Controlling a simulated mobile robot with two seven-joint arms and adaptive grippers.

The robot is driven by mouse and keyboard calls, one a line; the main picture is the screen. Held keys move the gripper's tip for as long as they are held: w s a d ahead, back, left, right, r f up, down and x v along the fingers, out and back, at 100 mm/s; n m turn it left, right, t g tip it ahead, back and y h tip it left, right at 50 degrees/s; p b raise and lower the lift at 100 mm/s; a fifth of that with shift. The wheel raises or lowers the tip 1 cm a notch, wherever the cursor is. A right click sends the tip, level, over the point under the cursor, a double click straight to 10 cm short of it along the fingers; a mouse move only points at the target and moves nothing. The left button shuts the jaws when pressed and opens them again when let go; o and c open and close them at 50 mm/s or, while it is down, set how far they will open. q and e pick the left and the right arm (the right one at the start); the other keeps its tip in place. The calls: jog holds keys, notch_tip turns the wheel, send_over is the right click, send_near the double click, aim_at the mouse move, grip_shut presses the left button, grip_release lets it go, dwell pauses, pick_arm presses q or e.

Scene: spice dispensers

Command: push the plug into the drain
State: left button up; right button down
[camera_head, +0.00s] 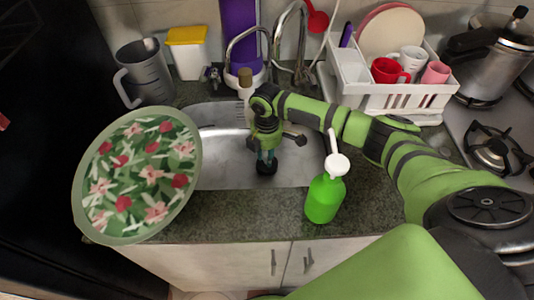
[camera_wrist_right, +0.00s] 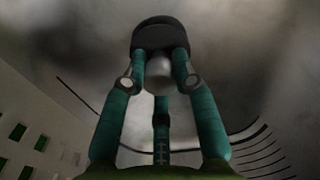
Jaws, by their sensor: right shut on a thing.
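The steel sink (camera_head: 219,160) lies in the middle of the counter. My right gripper (camera_head: 266,157) points down into it, with teal fingers that also show in the right wrist view (camera_wrist_right: 160,70). The fingers are shut on the plug. In the right wrist view the plug has a dark round body (camera_wrist_right: 160,33) and a silver ball-like knob between the fingertips. In the head view the plug (camera_head: 266,168) is a small dark shape under the fingers, low in the basin. The drain is hidden, and I cannot tell whether the plug sits in it. My left gripper is not in view.
A green soap bottle (camera_head: 324,198) stands on the counter in front of the sink, close to my right arm. A floral tray (camera_head: 86,200) stands at the left. A stove (camera_head: 490,140) is at the right.

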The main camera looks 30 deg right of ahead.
jog(key=shift+f+b, duration=0.55)
jog(key=shift+f, duration=0.5)
jog(key=c, duration=0.9)
grip_release()
jog(key=shift+r, duration=0.1)
notch_tip(320, 180, up, 7)
jog(key=shift+r, duration=0.2)
